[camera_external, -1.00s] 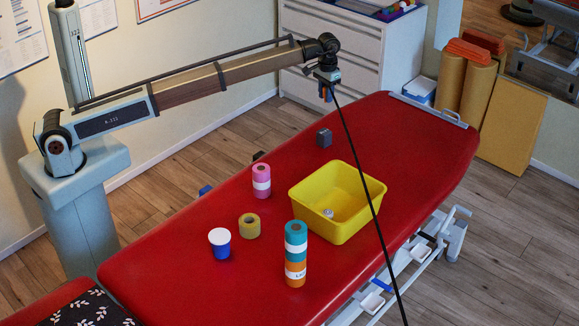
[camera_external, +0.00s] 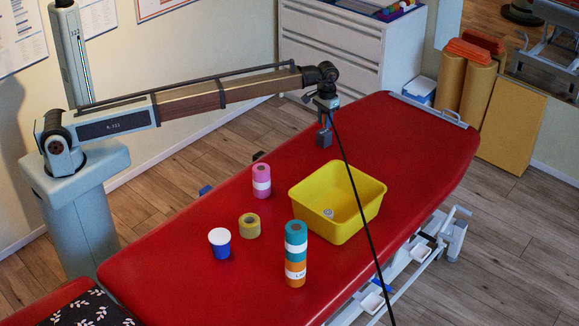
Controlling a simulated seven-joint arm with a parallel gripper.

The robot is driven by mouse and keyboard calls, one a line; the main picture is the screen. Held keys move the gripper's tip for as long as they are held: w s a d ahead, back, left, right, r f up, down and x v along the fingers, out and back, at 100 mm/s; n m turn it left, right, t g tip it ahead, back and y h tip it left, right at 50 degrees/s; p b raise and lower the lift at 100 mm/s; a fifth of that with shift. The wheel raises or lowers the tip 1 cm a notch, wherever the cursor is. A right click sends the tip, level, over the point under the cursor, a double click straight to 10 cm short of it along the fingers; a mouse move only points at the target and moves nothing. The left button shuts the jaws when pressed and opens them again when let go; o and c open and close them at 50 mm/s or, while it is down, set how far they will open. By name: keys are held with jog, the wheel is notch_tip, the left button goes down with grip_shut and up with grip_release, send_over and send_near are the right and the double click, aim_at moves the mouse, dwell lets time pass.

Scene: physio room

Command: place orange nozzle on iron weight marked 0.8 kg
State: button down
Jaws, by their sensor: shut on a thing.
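My gripper (camera_external: 325,116) hangs pointing down over the far half of the red treatment table. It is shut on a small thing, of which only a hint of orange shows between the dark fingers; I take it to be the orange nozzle. Directly below is a small dark grey block (camera_external: 324,140), which looks like the iron weight; its marking cannot be read at this size. The fingertips are right at the top of the block, and I cannot tell whether the held thing touches it.
A yellow bin (camera_external: 365,212) with a small light item inside stands to the right and nearer. A pink roll (camera_external: 262,181), a yellow tape roll (camera_external: 249,226), a white-and-blue cup (camera_external: 220,244) and a teal-and-orange stack (camera_external: 296,254) stand nearer on the red table (camera_external: 420,145). A dark cable crosses the view.

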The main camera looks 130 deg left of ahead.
jog(key=shift+f, duration=0.65)
jog(key=shift+f, duration=0.15)
jog(key=c, duration=0.9)
grip_release()
notch_tip(320, 180, up, 12)
jog(key=shift+w+r, duration=0.15)
jog(key=shift+r, duration=0.05)
jog(key=shift+f, duration=0.1)
